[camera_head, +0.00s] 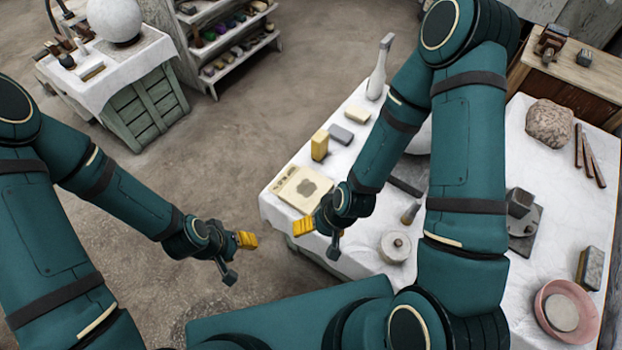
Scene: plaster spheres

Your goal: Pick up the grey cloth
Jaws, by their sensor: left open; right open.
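I cannot single out a grey cloth for certain. A rounded, crumpled-looking grey-brown lump (550,125) lies at the back right of the white-covered table (518,150); I cannot tell if it is cloth or stone. A small grey block (341,135) lies at the table's left part. My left gripper (239,258) is open and empty over the floor, left of the table. My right gripper (318,238) is open and empty at the table's near left edge, just below a cream slab with a grey patch (302,188). My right arm hides the middle of the table.
A yellow block (320,145), a pale bottle-shaped object (379,70), a round pale disc (394,247) and a pink bowl (566,310) stand on the table. A second cloth-covered table (150,58) with a white sphere (115,18) is at the back left. Open floor lies between.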

